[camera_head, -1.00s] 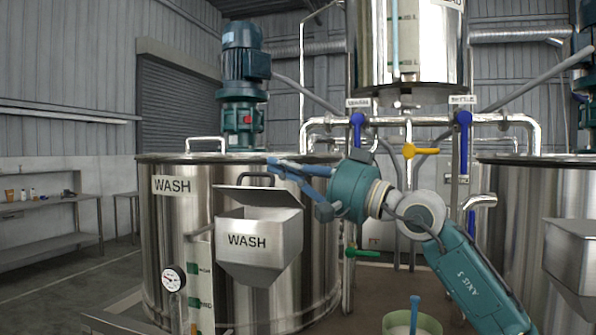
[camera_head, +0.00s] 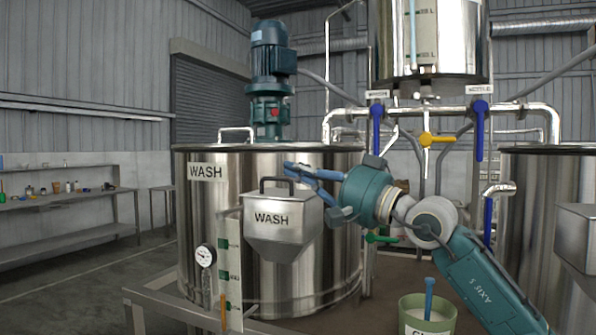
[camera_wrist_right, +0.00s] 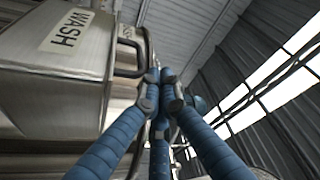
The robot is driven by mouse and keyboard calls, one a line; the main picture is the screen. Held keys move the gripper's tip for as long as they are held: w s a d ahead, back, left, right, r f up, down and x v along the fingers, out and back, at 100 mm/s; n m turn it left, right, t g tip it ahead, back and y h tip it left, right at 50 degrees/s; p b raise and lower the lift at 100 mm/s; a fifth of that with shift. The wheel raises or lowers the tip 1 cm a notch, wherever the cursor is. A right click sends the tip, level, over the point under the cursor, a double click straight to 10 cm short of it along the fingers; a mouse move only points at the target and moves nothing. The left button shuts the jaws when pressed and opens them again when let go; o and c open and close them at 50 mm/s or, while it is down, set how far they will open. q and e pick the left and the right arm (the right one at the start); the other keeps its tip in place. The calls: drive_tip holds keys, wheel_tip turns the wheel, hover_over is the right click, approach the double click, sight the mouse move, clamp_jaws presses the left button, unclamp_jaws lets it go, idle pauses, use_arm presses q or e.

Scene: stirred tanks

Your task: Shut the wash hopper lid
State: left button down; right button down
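The wash hopper (camera_head: 282,242) is a steel box with a tapered bottom and a WASH label, on the front of the wash tank. Its lid (camera_head: 291,191) lies flat over the top, with no clear gap showing. The lid's dark handle (camera_head: 276,181) stands up from it; in the right wrist view the handle (camera_wrist_right: 146,50) is just beside my fingertips. My right gripper (camera_head: 290,170) is at the lid's right side, by the handle. Its blue fingers come together at the tips (camera_wrist_right: 163,78) with nothing seen between them. I cannot tell whether they touch the handle or lid. My left gripper is not in view.
The wash tank (camera_head: 195,230) stands behind the hopper. Pipes with blue, yellow (camera_head: 436,139) and green (camera_head: 380,238) valve handles are behind my right arm. A green bucket (camera_head: 428,312) stands below my arm. A second tank (camera_head: 540,200) is at the right.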

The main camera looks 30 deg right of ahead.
drive_tip(key=shift+w+f, duration=0.1)
drive_tip(key=shift+f, duration=0.1)
drive_tip(key=shift+d+f, duration=0.1)
drive_tip(key=v, duration=1.2)
drive_tip(key=shift+r, duration=0.3)
